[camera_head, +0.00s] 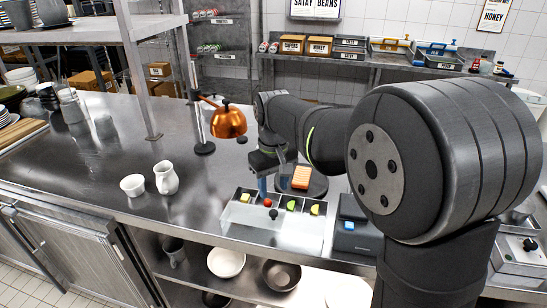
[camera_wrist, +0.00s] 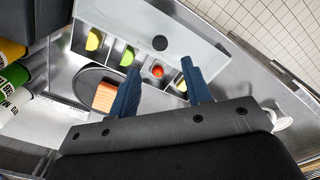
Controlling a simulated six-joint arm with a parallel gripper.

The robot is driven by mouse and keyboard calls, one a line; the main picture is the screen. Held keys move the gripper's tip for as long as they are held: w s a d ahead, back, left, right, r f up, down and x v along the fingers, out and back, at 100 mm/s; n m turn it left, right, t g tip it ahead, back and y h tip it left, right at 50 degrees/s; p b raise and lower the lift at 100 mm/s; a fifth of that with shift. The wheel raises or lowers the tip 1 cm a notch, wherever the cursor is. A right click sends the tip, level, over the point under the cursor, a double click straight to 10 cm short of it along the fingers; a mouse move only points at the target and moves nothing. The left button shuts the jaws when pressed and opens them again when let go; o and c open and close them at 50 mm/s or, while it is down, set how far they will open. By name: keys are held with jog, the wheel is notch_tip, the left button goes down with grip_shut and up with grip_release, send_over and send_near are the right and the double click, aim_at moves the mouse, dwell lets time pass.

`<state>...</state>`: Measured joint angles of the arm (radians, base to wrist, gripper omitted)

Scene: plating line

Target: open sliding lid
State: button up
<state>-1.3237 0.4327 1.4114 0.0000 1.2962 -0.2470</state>
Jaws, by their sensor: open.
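The sliding lid (camera_head: 262,224) is a flat grey panel with a round black knob (camera_head: 273,214). It covers the near part of a divided tray (camera_head: 328,214), and the back ends of the compartments are uncovered. Yellow, red and green pieces show there. In the wrist view the lid (camera_wrist: 125,20) and its knob (camera_wrist: 160,43) lie beyond the fingertips. My gripper (camera_head: 263,190) is over the tray's back left part. In the wrist view its two blue fingers (camera_wrist: 160,66) are apart and empty, with the red ball (camera_wrist: 157,71) showing between them. Neither finger visibly touches the knob.
An orange block (camera_head: 301,177) sits on a dark round plate (camera_head: 317,190) behind the tray. A dark box (camera_head: 352,238) stands right of the tray. A copper lamp (camera_head: 228,122) stands behind left. A white pitcher (camera_head: 166,178) and cup (camera_head: 132,185) stand left, with clear counter between.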

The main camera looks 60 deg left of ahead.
notch_tip(320, 180, up, 9)
send_over(274, 211)
jog(key=shift+s+r, duration=0.1)
dwell(0.7)
notch_tip(274, 211, down, 18)
jog(key=shift+r, duration=0.2)
jog(key=shift+r, duration=0.15)
dwell(0.4)
